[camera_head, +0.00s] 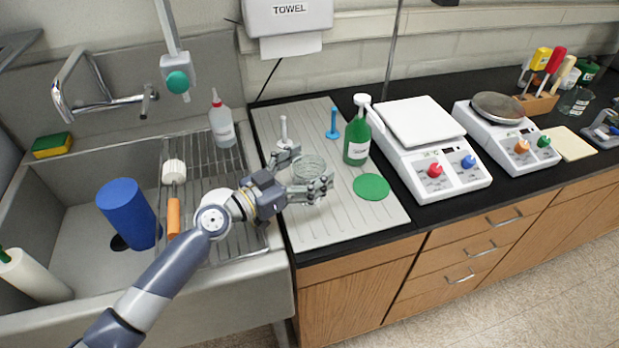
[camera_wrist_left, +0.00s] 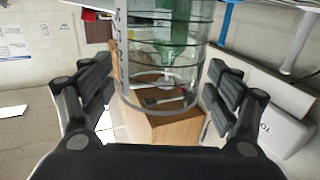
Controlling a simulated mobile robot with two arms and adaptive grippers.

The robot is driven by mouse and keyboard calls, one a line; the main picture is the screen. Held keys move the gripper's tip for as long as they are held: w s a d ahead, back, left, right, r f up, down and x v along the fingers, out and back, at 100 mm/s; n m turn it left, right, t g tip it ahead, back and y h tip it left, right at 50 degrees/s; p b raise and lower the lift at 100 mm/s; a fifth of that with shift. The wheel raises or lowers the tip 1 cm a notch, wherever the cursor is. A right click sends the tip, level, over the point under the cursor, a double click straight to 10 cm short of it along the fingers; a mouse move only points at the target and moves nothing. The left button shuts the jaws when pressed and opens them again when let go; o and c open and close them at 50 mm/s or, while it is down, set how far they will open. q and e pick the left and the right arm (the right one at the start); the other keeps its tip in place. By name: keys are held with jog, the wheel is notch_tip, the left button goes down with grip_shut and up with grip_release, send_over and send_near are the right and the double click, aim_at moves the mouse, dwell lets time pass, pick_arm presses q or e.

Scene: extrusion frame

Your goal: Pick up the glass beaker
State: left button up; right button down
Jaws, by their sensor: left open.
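The glass beaker (camera_head: 309,167) is clear and stands on the ribbed drainboard in the head view. My left gripper (camera_head: 307,172) reaches it from the left, with its fingers spread on both sides of it. In the left wrist view the beaker (camera_wrist_left: 160,60), with dark graduation lines, is between the two open fingers of my left gripper (camera_wrist_left: 160,100). A gap shows on each side, and I cannot tell whether either finger touches the glass. My right gripper is not in view.
A green bottle (camera_head: 357,140), a green disc (camera_head: 371,187) and a blue stand (camera_head: 332,125) are close by on the drainboard (camera_head: 330,225). Two balances (camera_head: 440,170) stand to the right. The sink, with a blue cylinder (camera_head: 128,210) and a wire rack (camera_head: 200,165), is to the left.

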pick_arm(q)
jog(key=shift+c, duration=0.3)
jog(key=c, duration=1.3)
jog(key=shift+c, duration=0.7)
jog(key=shift+r, duration=0.2)
